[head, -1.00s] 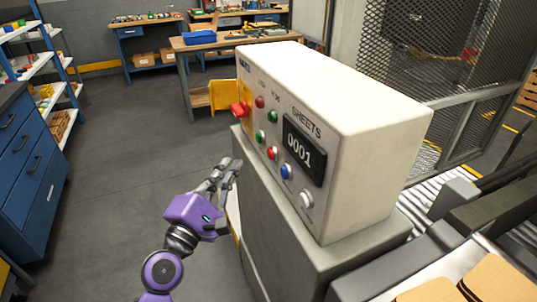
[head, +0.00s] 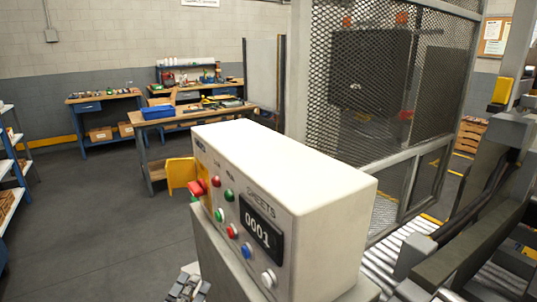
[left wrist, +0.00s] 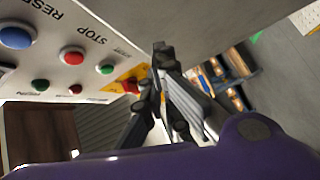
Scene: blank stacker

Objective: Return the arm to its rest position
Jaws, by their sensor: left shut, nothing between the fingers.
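My left gripper (head: 188,285) shows at the bottom edge of the head view, low beside the front of the control box (head: 290,160). In the left wrist view the left gripper (left wrist: 160,50) has its fingers together and empty, apart from the buttons. The white control box stands on a grey pedestal. Its panel carries a red knob on a yellow plate, several red, green, blue and white buttons, and a display (head: 262,231) reading 0001. The rest of my left arm is out of the head view, and my right gripper is not in view.
A roller conveyor (head: 385,255) and dark machine parts lie to the right of the box. A mesh cage (head: 370,100) stands behind it. Workbenches (head: 190,120) stand at the back, a shelf (head: 8,170) at the far left. The floor (head: 110,220) left of the box is clear.

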